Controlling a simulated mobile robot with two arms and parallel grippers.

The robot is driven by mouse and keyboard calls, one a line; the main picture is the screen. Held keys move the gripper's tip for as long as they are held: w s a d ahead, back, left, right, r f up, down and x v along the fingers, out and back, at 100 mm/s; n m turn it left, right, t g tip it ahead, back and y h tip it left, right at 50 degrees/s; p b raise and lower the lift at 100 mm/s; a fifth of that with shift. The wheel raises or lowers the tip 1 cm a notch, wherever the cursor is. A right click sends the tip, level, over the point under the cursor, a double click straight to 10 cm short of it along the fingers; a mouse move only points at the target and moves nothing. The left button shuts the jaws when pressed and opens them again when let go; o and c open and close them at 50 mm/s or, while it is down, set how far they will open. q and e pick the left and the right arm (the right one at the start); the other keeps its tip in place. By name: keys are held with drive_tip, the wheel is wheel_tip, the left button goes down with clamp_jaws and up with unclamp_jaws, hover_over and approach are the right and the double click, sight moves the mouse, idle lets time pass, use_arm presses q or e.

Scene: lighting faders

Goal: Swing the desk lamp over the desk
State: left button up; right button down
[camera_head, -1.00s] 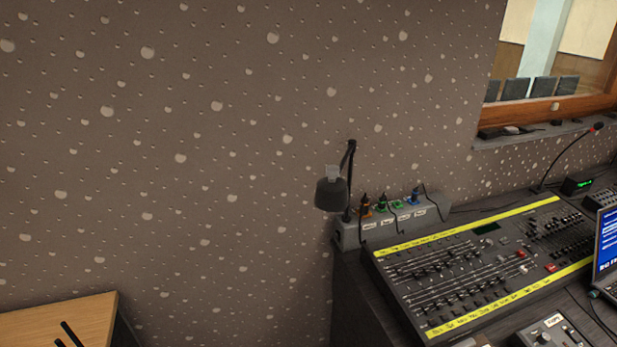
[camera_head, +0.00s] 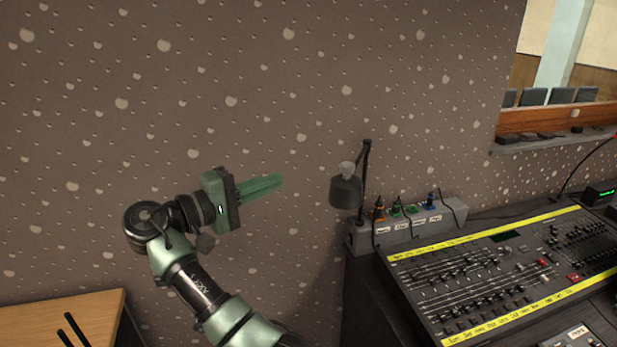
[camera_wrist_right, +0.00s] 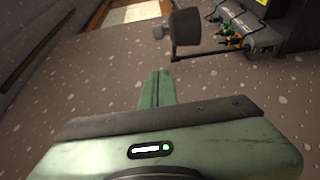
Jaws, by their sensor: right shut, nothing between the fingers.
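The desk lamp has a dark cylindrical head (camera_head: 346,192) on a thin dark arm (camera_head: 366,160) that rises at the back left corner of the desk (camera_head: 362,290). Its head hangs just left of the desk's edge. My right gripper (camera_head: 280,181) is shut and empty, left of the lamp head and pointing at it, with a gap between. In the right wrist view the lamp head (camera_wrist_right: 185,28) shows beyond the shut fingers (camera_wrist_right: 156,88), not touching them. My left gripper is not in view.
A grey power strip (camera_head: 415,228) with several plugs stands at the back of the desk, beside the lamp. A lighting console (camera_head: 500,285) fills the desk's right part. A wooden table (camera_head: 60,315) is at lower left. The speckled wall (camera_head: 150,80) is behind.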

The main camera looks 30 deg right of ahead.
drive_tip(key=d+p, duration=0.5)
drive_tip(key=d, duration=0.8)
drive_tip(key=shift+s, duration=0.4)
drive_tip(key=shift+f, duration=0.1)
